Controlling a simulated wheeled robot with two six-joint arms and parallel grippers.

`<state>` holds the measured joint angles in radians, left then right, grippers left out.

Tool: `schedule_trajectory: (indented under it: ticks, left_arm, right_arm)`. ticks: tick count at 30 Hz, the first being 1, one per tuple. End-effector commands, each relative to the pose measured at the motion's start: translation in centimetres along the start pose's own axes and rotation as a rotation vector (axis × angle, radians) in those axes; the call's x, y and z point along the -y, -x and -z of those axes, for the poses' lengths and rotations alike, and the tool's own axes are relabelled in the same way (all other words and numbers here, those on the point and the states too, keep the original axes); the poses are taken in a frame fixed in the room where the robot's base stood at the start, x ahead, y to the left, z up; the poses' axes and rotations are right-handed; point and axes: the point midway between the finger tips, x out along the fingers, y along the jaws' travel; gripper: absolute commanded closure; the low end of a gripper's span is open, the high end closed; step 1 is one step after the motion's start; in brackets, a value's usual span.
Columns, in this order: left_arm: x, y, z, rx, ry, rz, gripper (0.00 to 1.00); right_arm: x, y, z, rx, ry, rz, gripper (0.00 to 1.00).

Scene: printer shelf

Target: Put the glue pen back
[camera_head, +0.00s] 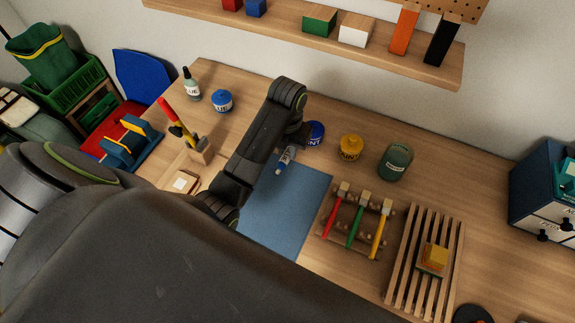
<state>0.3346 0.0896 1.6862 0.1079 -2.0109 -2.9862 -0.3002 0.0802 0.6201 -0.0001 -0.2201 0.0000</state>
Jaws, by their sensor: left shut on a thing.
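A small white-and-blue tube, which looks like the glue pen (286,159), hangs tilted at the end of my left arm, over the top edge of the blue mat (275,205). My left gripper (293,147) is shut on it; the fingers are mostly hidden by the dark wrist. I cannot tell how far the pen is above the mat. A small wooden block (201,151), with a red-and-yellow tool (172,117) leaning near it, stands left of the gripper. My right gripper is not in view.
A blue tin (315,132) stands close right of the gripper, then a yellow jar (350,147) and a green jar (396,162). A rack (326,248) with three handled tools and a slatted wooden tray (402,275) are to the right. The mat's middle is clear.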

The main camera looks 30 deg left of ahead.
Motion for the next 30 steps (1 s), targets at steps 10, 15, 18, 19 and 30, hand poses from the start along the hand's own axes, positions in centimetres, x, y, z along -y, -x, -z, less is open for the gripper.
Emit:
schedule_trajectory:
  ticks: [10,15,18,19,30]
  left_arm:
    - [0.0,-4.4,0.0,-0.003,0.002,0.001,1.0]
    - [0.0,-5.6,0.0,0.002,0.001,0.001,1.0]
    - [0.0,-5.6,-0.1,0.003,0.0,0.001,1.0]
    - [0.0,-5.6,-0.1,0.003,0.0,0.001,1.0]
    - [0.0,-5.8,-0.1,0.002,0.0,0.001,0.57]
  right_arm:
    - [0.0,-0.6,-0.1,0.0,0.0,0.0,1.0]
    - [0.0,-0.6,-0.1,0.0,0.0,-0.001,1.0]
    - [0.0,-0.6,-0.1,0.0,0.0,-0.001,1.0]
    - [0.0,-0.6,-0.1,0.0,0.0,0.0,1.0]
    - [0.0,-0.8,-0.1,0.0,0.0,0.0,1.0]
